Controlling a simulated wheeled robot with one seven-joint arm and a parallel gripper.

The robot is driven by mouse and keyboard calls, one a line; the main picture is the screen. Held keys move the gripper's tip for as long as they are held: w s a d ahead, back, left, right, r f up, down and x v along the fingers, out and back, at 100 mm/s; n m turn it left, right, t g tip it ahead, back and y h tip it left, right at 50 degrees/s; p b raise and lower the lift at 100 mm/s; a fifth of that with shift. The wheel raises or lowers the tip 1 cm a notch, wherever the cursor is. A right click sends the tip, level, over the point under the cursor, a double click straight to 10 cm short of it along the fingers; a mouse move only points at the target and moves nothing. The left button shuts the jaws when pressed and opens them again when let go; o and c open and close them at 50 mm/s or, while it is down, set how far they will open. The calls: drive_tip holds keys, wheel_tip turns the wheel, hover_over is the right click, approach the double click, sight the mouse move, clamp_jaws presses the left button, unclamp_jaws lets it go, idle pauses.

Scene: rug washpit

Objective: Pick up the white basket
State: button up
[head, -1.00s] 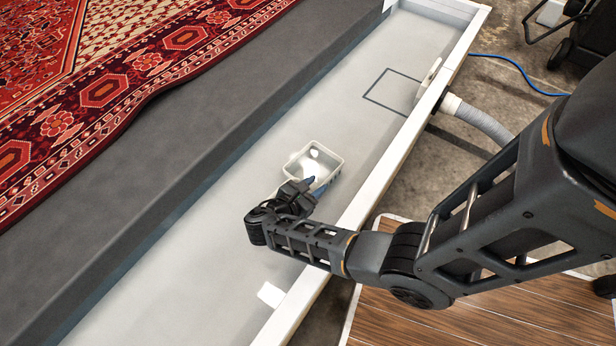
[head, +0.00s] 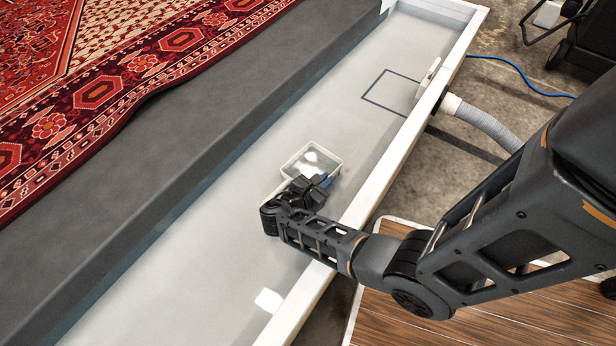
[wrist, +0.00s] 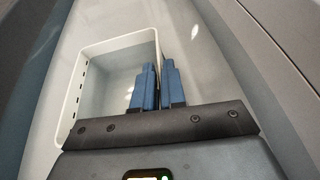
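The white basket (head: 291,170) stands in the long pale trough, upright and open at the top. In the wrist view the basket (wrist: 70,105) fills the left half, with small slots in its left wall. My gripper (head: 318,182) is at the basket's near right side. Its two blue fingers (wrist: 158,82) are close together, one inside the basket and one outside, with the right wall pinched in the narrow gap. The near part of the basket is hidden behind the gripper body. I see no clear gap under the basket.
The trough's white rim (head: 395,165) runs along the right, below my arm. A dark grey ledge (head: 180,150) with a red patterned rug (head: 110,90) lies left. A grey hose (head: 480,122) joins the rim outside. The trough floor beyond the basket is clear.

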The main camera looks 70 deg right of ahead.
clamp_jaws()
drive_tip(key=shift+r, duration=0.1)
